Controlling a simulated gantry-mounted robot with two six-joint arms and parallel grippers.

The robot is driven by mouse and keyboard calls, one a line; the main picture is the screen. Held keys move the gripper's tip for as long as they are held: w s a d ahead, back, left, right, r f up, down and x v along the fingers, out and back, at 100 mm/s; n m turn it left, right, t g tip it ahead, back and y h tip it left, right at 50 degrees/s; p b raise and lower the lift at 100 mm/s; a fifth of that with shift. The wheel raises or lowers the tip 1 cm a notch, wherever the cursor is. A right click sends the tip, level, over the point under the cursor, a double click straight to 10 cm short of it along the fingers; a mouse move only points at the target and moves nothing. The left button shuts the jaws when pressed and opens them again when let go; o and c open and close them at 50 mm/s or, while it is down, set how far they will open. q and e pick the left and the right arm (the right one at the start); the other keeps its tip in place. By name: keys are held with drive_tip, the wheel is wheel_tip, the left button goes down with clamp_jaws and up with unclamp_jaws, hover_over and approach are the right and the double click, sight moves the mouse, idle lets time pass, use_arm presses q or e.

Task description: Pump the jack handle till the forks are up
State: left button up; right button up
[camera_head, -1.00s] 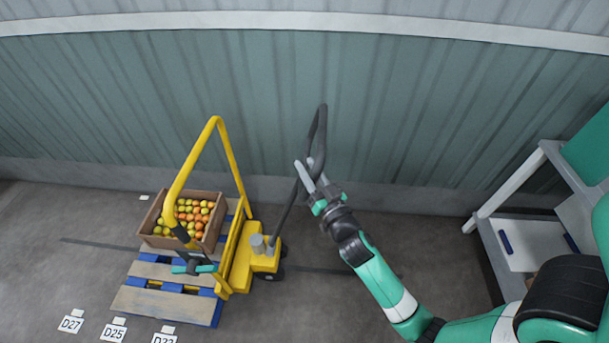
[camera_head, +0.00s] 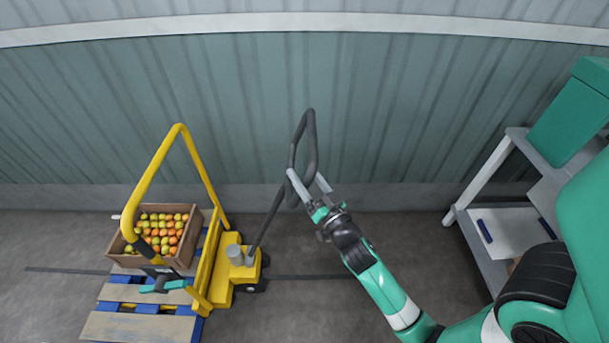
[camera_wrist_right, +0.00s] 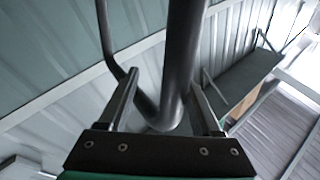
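The dark grey jack handle (camera_head: 268,222) rises from the base of a yellow pallet jack (camera_head: 229,270) and leans right, ending in a closed loop (camera_head: 309,130). My right gripper (camera_head: 310,180) is at the lower end of the loop. In the right wrist view its two fingers stand apart, with a thick bar of the handle (camera_wrist_right: 183,60) between them and visible gaps beside the bar. The jack's forks are hidden by the pallet (camera_head: 135,327). I see no left gripper that I can identify.
A grey shelf unit (camera_head: 478,245) stands at right. The corrugated wall is behind; floor right of the jack is clear.

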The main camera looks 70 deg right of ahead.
drive_tip(key=b+v, duration=0.6)
drive_tip(key=v, duration=0.5)
drive_tip(key=shift+s+a, duration=0.2)
drive_tip(key=shift+s, duration=0.05)
drive_tip(key=shift+w, duration=0.1)
